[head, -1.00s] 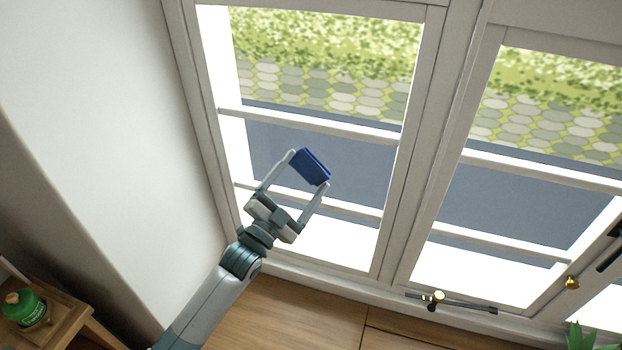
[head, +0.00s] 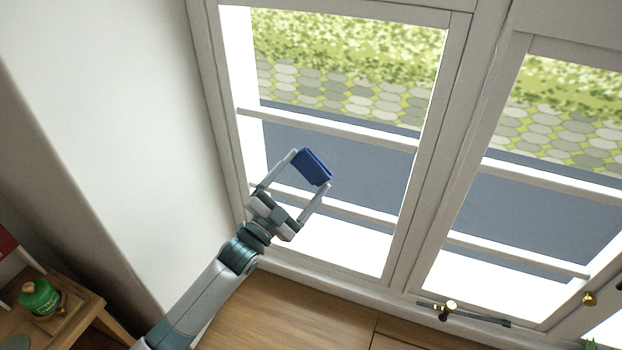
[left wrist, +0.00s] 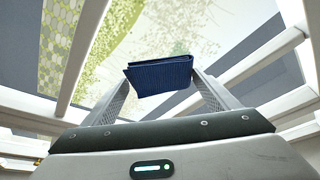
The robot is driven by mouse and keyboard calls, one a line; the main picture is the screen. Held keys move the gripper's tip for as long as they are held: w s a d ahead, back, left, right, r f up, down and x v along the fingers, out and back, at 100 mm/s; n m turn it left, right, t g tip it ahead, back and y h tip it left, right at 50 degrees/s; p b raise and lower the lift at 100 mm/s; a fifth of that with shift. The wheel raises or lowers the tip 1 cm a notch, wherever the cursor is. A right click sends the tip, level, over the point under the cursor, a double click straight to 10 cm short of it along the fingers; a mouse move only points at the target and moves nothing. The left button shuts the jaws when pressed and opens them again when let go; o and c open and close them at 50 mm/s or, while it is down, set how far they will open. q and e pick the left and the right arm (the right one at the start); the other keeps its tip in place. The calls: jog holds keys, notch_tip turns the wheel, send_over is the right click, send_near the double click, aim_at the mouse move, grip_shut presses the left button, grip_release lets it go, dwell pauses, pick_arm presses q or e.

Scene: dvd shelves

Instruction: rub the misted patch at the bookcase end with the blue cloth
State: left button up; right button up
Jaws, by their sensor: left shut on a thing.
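The blue cloth (head: 311,167) is a small folded dark-blue pad. My left gripper (head: 309,171) is shut on it, with the fingers at its two ends. In the head view they appear in front of the lower part of the left window pane (head: 345,90). The left wrist view shows the cloth (left wrist: 160,75) between the fingertips, with glass beyond. A paler, duller area (left wrist: 215,40) shows on the glass there; I cannot tell whether it is the misted patch. I see no clear misted patch in the head view. Contact between cloth and glass cannot be made out.
White window bars (head: 330,130) cross the panes. A plain pale wall (head: 110,120) stands left of the window. A wooden stand (head: 85,314) with a green jar (head: 38,298) is at the lower left. A brass-knobbed window stay (head: 447,309) lies along the sill at the right.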

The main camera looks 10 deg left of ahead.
pick_arm(q)
jog(key=shift+s+a, duration=0.1)
jog(key=shift+a, duration=0.05)
dwell(0.3)
jog(key=shift+s+a+r+p, duration=0.1)
jog(key=shift+s+a+p, duration=0.1)
jog(key=shift+s+p, duration=0.75)
jog(key=shift+s+a, duration=0.2)
jog(key=shift+s, duration=0.8)
jog(key=shift+s+a, duration=0.15)
jog(key=shift+s, duration=0.8)
jog(key=shift+p, duration=0.3)
jog(key=s, duration=0.2)
jog(key=s+p, duration=0.1)
jog(key=shift+a, duration=0.25)
